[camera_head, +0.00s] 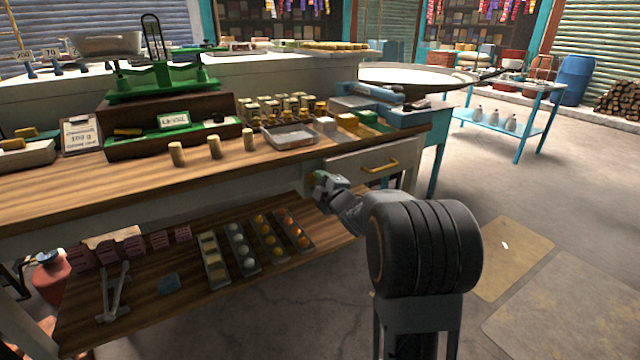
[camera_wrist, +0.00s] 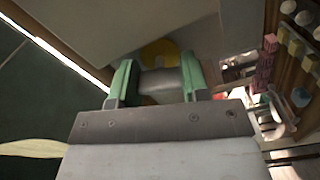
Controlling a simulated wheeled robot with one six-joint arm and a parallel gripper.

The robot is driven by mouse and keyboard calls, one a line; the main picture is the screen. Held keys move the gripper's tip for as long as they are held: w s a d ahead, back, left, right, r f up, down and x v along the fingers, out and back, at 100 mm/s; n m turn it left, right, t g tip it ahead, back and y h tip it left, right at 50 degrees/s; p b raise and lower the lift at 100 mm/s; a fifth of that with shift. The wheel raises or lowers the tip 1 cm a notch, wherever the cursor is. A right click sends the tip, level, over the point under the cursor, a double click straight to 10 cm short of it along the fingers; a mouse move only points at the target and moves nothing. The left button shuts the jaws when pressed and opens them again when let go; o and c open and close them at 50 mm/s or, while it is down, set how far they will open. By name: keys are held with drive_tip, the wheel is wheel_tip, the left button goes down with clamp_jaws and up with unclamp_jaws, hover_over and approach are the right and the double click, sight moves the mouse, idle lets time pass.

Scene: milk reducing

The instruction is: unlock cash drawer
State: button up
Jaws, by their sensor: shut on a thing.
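The cash drawer (camera_head: 345,168) sits under the right end of the wooden counter, with a yellow bar handle (camera_head: 380,166) on its pale front. It looks closed. My gripper (camera_head: 318,182) is at the left end of the drawer front, left of the handle. In the wrist view my gripper (camera_wrist: 155,82) has its two green fingers on either side of a round yellow piece (camera_wrist: 160,50), probably a key or lock part. It is shut on this piece, close to a pale panel (camera_wrist: 120,25). The piece is mostly hidden in the head view, and its turn cannot be told.
The counter (camera_head: 60,190) carries a green scale (camera_head: 165,80), small wooden cylinders (camera_head: 215,147) and a metal tray (camera_head: 290,137). A lower shelf (camera_head: 150,300) holds trays of eggs and sweets. Open floor (camera_head: 560,230) lies to the right.

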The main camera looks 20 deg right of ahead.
drive_tip(key=shift+m, duration=1)
drive_tip(key=shift+d+f+m, duration=0.1)
drive_tip(key=shift+m, duration=0.3)
drive_tip(key=o, duration=0.9)
drive_tip(key=shift+r, duration=0.2)
